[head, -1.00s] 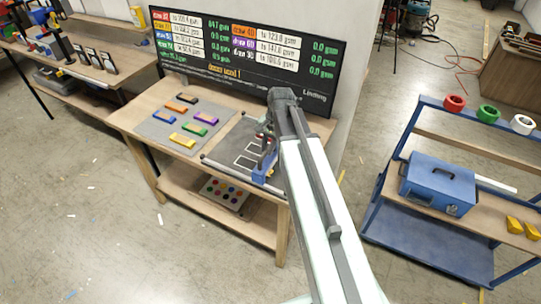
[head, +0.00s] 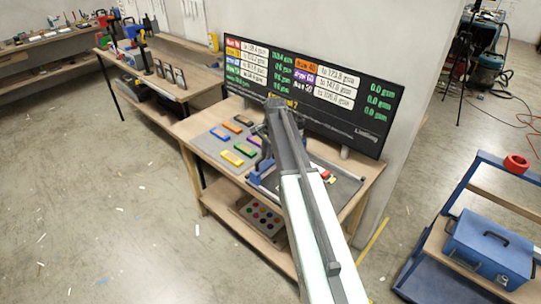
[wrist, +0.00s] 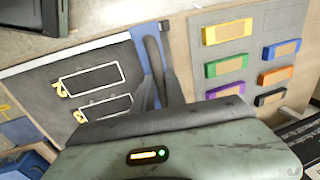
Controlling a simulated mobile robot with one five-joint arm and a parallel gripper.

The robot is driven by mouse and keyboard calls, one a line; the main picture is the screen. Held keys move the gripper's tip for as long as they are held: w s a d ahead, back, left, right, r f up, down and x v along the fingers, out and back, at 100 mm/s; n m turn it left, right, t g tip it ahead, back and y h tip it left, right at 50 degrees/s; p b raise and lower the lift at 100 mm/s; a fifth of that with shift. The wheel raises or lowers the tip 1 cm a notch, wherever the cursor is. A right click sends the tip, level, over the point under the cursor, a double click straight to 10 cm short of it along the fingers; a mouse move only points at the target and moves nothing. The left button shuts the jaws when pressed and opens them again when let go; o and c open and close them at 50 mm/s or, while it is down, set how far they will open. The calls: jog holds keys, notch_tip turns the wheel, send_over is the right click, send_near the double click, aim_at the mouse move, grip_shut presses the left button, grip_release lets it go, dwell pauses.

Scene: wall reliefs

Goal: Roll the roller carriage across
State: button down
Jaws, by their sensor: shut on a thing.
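The roller carriage (wrist: 139,45) shows in the wrist view as a blue bar with a dark upright part, at the edge of the dark mat (wrist: 40,84). In the head view a bit of its blue body (head: 264,168) shows below my arm's end. My gripper (wrist: 160,84) is shut on the carriage's dark upright part; the exact contact is partly hidden by the gripper body. The mat has white-outlined rectangles with yellow marks, in the wrist view to the left of the carriage. In the head view the mat (head: 335,188) stretches to the right of my arm.
A grey board (head: 211,145) with several coloured blocks lies on the bench left of the carriage. A screen (head: 310,90) stands along the bench's back. A tray of coloured dots (head: 262,216) is on the lower shelf. A blue cart (head: 435,255) stands at right.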

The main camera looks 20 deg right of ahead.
jog(key=shift+w+a, duration=0.15)
jog(key=shift+a, duration=0.1)
jog(key=c, duration=1.4)
grip_release()
jog(key=shift+o, duration=0.2)
jog(key=shift+d, duration=0.1)
jog(key=shift+r, duration=0.1)
notch_tip(320, 180, up, 8)
jog(key=s+p, duration=0.1)
jog(key=p, duration=0.6)
jog(key=shift+s+d+f+p, duration=0.15)
jog(key=shift+d+f+p, duration=0.1)
jog(key=shift+d+p, duration=0.1)
